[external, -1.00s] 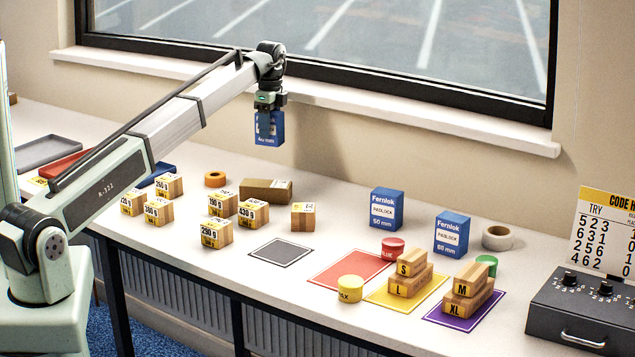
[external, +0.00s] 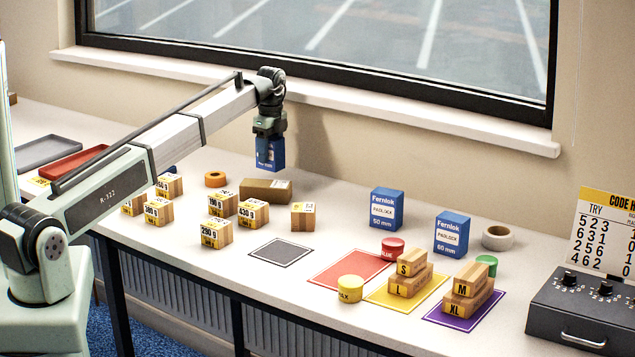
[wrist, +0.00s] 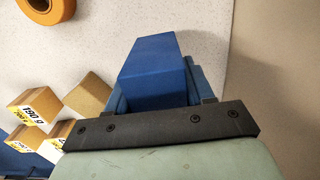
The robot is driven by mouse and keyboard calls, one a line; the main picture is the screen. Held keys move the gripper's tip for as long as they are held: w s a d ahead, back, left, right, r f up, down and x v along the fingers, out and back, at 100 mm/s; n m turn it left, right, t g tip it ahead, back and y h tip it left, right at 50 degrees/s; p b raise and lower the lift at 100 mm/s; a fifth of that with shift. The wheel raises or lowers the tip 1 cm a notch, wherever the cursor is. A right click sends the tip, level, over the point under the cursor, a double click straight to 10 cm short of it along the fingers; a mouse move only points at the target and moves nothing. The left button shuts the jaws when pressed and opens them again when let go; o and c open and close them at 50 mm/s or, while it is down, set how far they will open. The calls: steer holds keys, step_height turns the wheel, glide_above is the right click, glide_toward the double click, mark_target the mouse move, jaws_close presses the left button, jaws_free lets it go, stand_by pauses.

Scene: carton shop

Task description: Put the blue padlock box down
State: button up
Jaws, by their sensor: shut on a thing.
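My gripper (external: 270,138) is shut on a blue padlock box (external: 270,155) and holds it upright, above the back of the table near the window wall. The held box also shows between the jaws in the wrist view (wrist: 155,72). The jaws cover its upper part. Two other blue padlock boxes stand on the table to the right: one marked 50 mm (external: 386,210) and one marked 60 mm (external: 452,234).
A long brown carton (external: 266,190) lies below the held box, beside several small weight-labelled boxes (external: 216,233) and an orange tape roll (external: 215,179). A grey mat (external: 281,252) is bare. Colored mats with stacked blocks lie front right. Table is clear behind the brown carton.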

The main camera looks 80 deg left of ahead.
mark_target(270, 160)
steer(key=shift+f, duration=1.45)
steer(key=shift+f, duration=0.1)
steer(key=o, duration=1.1)
steer(key=shift+o, duration=0.2)
step_height(270, 160, up, 12)
steer(key=shift+w+d+r, duration=0.1)
steer(key=shift+w+d, duration=0.05)
